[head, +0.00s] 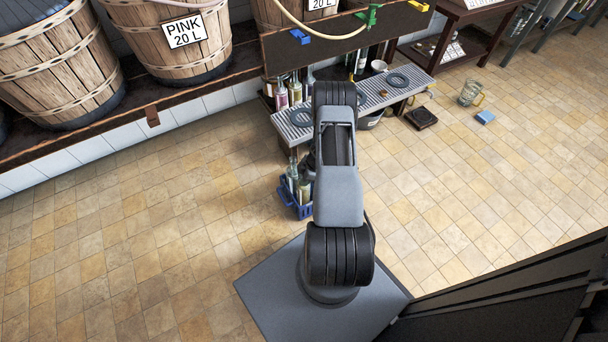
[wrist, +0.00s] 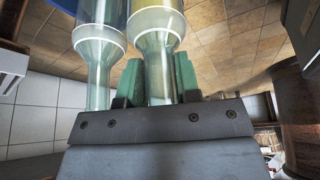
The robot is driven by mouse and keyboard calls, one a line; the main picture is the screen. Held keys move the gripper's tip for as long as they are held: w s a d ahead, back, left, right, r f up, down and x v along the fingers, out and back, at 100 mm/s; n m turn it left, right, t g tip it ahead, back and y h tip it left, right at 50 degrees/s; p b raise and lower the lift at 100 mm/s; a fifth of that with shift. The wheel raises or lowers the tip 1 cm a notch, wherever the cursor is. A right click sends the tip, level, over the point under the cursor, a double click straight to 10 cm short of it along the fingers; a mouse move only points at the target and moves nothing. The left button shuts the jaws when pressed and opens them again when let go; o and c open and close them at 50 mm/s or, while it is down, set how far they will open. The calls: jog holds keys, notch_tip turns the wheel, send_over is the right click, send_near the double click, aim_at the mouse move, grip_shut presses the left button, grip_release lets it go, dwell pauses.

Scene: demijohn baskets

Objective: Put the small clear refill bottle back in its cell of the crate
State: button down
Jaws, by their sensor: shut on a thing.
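In the wrist view, my gripper (wrist: 158,80) has its two green fingers closed around the neck of a clear glass bottle (wrist: 155,45) with a pale band and a yellowish tint. A second clear bottle (wrist: 98,45) stands close beside it, left of the fingers. In the head view, the blue crate (head: 300,210) stands on the floor with bottles (head: 304,190) in it, just left of my arm. My arm hides the gripper and part of the crate there. I cannot tell whether the held bottle is fully in a cell.
A slatted grey bench (head: 295,130) with dark rings (head: 397,80) stands just behind the crate, with bottles (head: 282,97) behind it. A glass jug (head: 469,93), a blue block (head: 485,117) and a dark square item (head: 421,118) lie at right. The left floor is clear.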

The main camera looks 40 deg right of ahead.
aim_at(303, 189)
notch_tip(303, 189, down, 6)
jog(key=b, duration=0.2)
dwell(0.5)
jog(key=shift+f+b, duration=0.2)
jog(key=shift+b, duration=0.1)
jog(key=c, duration=0.8)
grip_release()
